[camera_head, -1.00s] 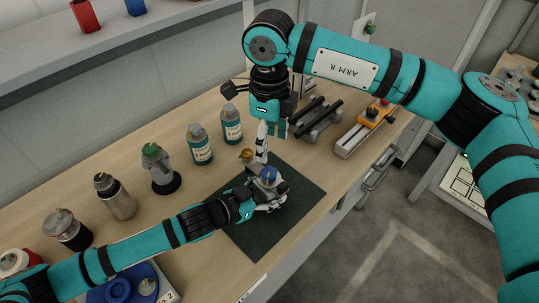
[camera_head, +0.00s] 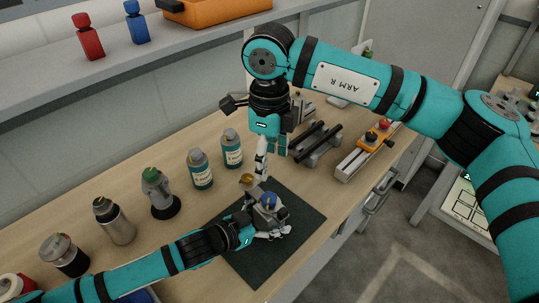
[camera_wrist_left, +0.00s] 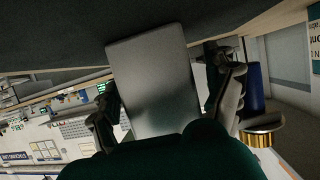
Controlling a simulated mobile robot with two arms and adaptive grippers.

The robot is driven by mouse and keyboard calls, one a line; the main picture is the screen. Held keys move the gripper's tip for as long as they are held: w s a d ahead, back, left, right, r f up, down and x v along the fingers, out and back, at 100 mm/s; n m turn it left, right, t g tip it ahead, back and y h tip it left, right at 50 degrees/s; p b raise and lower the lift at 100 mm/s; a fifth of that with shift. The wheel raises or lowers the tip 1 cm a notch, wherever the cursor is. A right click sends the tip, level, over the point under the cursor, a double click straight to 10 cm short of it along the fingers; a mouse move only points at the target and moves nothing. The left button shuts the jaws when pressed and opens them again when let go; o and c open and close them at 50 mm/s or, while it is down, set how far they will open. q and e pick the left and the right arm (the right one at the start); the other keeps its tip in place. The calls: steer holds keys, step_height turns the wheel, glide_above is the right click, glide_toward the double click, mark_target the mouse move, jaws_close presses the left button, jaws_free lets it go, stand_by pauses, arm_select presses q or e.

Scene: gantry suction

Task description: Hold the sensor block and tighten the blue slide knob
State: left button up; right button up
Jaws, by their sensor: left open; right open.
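A grey block (camera_head: 266,214) with a blue knob (camera_head: 269,199) on top stands on a dark green mat (camera_head: 308,226). A brass knob (camera_head: 247,180) shows at its back left. My left gripper (camera_head: 272,233) is open around the block's lower part. In the left wrist view the grey block (camera_wrist_left: 155,85) lies between the open fingers; I cannot tell whether they touch it. The blue knob (camera_wrist_left: 253,92) and brass part (camera_wrist_left: 260,138) are right of the fingers there. My right gripper (camera_head: 261,170) is open, pointing down just behind the block, near the brass knob.
Two teal-labelled bottles (camera_head: 200,170), a green-topped item (camera_head: 158,192) and a metal bottle (camera_head: 113,221) stand along the bench's left. A black-bar rack (camera_head: 316,143) and a rail with an orange slider (camera_head: 372,139) are at the right. The mat's right side is clear.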

arm_select(q)
steer(key=v, duration=1.1)
steer(key=shift+f, duration=0.1)
steer(key=shift+s+a+r, duration=0.3)
steer(key=shift+s+a, duration=0.05)
